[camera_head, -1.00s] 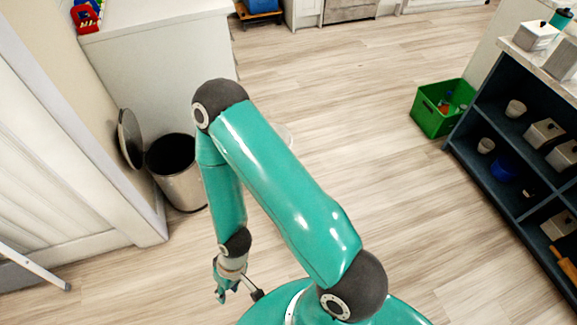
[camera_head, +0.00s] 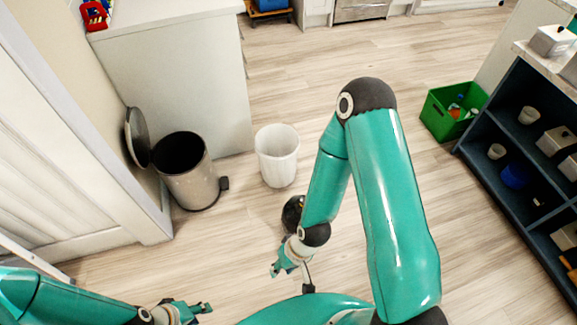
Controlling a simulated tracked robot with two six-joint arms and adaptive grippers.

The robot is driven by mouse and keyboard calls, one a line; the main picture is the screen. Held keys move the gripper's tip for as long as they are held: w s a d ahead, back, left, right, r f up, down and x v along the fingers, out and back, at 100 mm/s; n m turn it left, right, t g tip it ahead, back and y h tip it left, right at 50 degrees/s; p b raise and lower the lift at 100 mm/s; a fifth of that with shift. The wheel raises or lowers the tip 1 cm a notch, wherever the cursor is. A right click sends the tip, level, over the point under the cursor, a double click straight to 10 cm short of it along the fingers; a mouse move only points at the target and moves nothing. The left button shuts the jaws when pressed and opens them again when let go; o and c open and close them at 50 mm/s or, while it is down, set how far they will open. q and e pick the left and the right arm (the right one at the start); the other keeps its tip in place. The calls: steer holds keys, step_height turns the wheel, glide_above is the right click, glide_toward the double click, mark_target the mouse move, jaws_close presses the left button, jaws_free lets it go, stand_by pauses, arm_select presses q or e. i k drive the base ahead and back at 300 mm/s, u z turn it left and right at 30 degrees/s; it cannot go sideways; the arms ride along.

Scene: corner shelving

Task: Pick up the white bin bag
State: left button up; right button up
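A white, open-topped, bag-like container (camera_head: 277,160) stands upright on the floor, a little left of the middle; I take it to be the white bin bag. My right gripper (camera_head: 280,269) hangs low in front of it, apart from it, and looks open and empty. My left gripper (camera_head: 207,308) is at the bottom left, well short of the white bag. Its fingers look spread and empty, though they are small in the view.
A grey pedal bin (camera_head: 193,185) with its lid (camera_head: 137,137) up stands left of the white bag. A dark round thing (camera_head: 292,214) is partly hidden behind my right arm. A green crate (camera_head: 439,117) and dark shelving (camera_head: 487,157) stand right.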

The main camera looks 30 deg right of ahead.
mark_target(276, 145)
steer(key=z, duration=0.05)
steer(key=i, duration=0.95)
steer(key=u, duration=0.1)
